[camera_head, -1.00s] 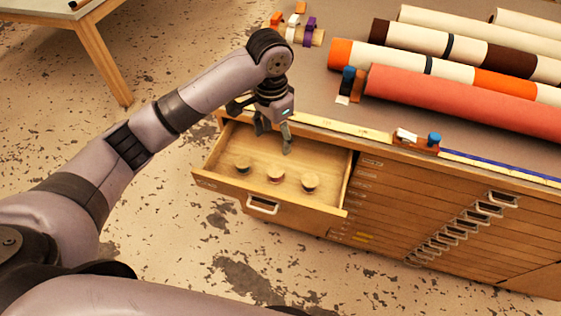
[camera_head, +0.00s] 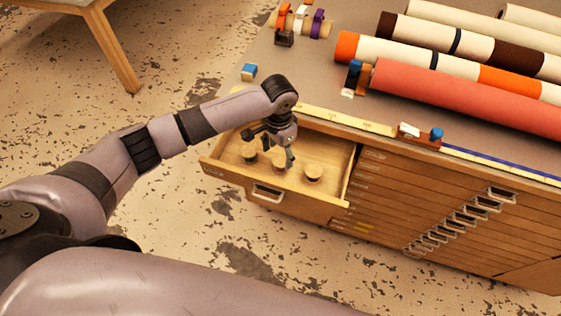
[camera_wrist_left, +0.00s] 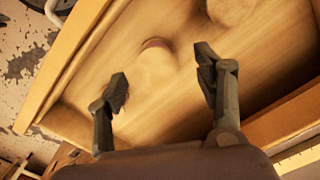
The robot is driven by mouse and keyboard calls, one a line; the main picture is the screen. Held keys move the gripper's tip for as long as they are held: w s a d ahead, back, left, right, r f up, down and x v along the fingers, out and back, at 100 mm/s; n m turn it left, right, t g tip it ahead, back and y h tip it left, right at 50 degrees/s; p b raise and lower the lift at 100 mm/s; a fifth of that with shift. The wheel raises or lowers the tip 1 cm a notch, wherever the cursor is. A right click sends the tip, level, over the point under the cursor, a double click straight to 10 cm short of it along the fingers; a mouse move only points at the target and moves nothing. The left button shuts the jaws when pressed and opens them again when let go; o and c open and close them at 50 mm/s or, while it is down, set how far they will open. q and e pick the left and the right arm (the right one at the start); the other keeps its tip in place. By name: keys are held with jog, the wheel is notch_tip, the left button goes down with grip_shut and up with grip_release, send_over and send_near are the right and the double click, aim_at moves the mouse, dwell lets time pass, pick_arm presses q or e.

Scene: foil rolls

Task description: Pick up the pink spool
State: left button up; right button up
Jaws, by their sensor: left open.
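The wooden drawer (camera_head: 227,175) is open, with three small spools on its floor. The left spool (camera_head: 248,155) and right spool (camera_head: 313,172) look pale on top. The middle spool (camera_head: 279,163) is partly behind my fingers. In the left wrist view, a spool with a pinkish rim (camera_wrist_left: 155,44) lies in the gap between my fingertips, blurred; another round spool (camera_wrist_left: 231,8) is at the top edge. My left gripper (camera_head: 270,149) is open and empty above the middle spool, pointing down; its spread fingers also show in the left wrist view (camera_wrist_left: 162,72). My right gripper is out of view.
The drawer's side walls stand close around the gripper. The cabinet top (camera_head: 300,82) above holds long rolls, including a red roll (camera_head: 460,100), a ruler strip (camera_head: 345,122) and small colored items (camera_head: 300,22). A wooden table (camera_head: 95,25) is at upper left.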

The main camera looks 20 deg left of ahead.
aim_at(280, 160)
pick_arm(q)
jog(key=f, duration=0.2)
jog(key=f+p, duration=0.1)
jog(key=f, duration=0.1)
jog(key=shift+s+d+f, duration=0.1)
jog(key=shift+d+f, duration=0.1)
jog(key=c, duration=1.2)
